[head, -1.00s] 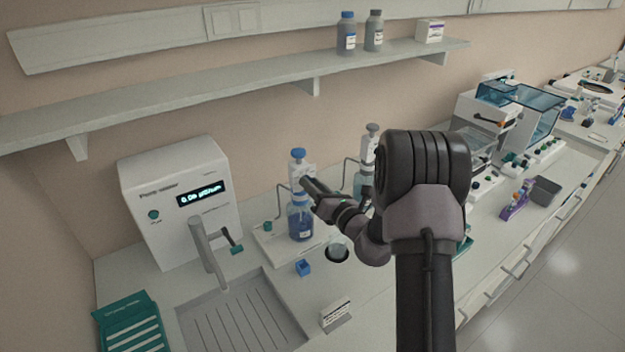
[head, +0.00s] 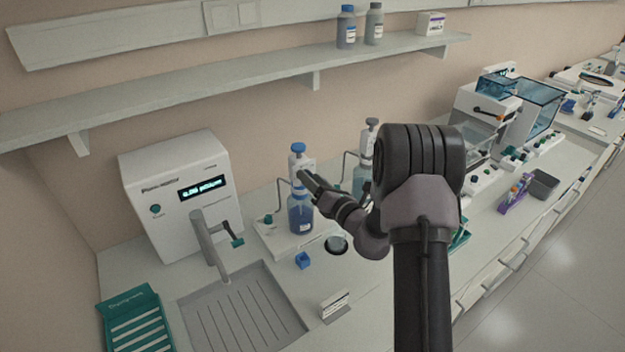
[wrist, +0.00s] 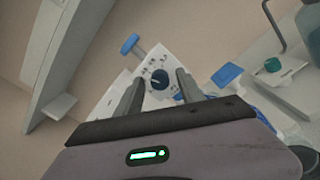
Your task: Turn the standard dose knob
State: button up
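The standard dose knob appears to be the dark blue round dial (wrist: 160,79) on the white dispenser head (head: 299,163), which has marks around it. The head sits on a bottle of blue liquid (head: 301,214) and has a blue cap (head: 298,148). In the wrist view, my gripper (wrist: 159,77) is open, with one finger on each side of the dial. I see a gap by each finger; contact is not visible. In the head view, my gripper (head: 308,182) is at the dispenser's right front and hides the dial.
A second dispenser bottle (head: 362,178) stands to the right, partly behind my arm. A white purifier box (head: 180,200) and a sink (head: 240,315) lie to the left. A small blue block (head: 303,260) sits in front. A shelf (head: 230,85) runs above.

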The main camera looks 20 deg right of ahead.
jog(key=s+d, duration=0.3)
jog(key=s, duration=1.4)
jog(key=shift+d+b, duration=0.15)
jog(key=shift+b, duration=0.2)
